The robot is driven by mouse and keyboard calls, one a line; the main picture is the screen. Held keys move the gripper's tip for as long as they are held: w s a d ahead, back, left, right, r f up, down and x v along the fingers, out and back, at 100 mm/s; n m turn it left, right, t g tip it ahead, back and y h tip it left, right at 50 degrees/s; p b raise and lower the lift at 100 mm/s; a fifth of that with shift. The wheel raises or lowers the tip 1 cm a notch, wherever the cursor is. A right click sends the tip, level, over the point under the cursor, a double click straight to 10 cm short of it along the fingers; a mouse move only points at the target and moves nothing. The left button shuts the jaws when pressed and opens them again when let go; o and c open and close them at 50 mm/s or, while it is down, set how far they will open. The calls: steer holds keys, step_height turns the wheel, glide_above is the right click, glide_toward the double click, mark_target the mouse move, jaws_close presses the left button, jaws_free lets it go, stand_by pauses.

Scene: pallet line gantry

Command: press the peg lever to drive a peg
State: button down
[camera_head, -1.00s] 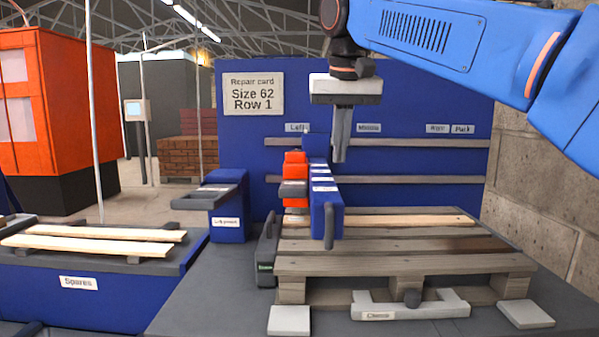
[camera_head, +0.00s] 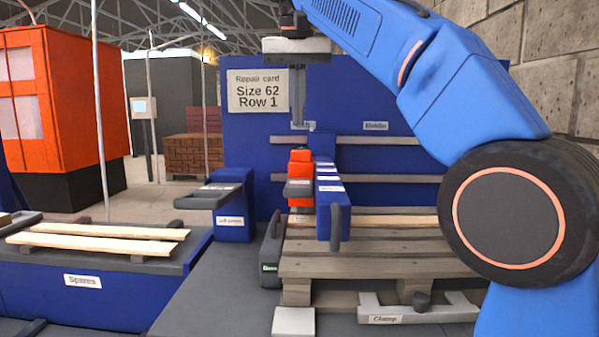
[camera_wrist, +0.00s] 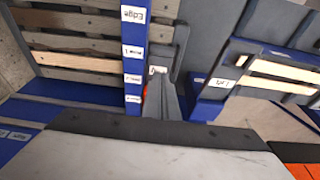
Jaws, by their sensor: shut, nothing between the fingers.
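My gripper (camera_head: 299,126) is shut and empty, pointing down, in the air above the orange-red unit (camera_head: 300,163) at the left end of the pallet. A grey lever-like block (camera_head: 298,189) sits across that unit; I cannot tell for sure that it is the peg lever. Beside it is the blue gantry beam (camera_head: 327,207) with several white labels and a grey handle (camera_head: 337,228). In the wrist view, my shut fingers (camera_wrist: 161,95) cover most of the orange-red unit, and the labelled beam (camera_wrist: 133,70) is to their left. No peg can be made out.
The wooden pallet (camera_head: 385,268) lies under the beam, with a clamp (camera_head: 420,314) at its front. A blue stand with a grey arm (camera_head: 234,222) is left of the beam. Spare boards (camera_head: 100,240) lie on the left bench. A repair card (camera_head: 258,91) reads Size 62, Row 1.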

glide_above(299, 187)
steer(key=f, duration=1.1)
steer(key=shift+s+f, duration=0.35)
steer(key=shift+f, duration=1.05)
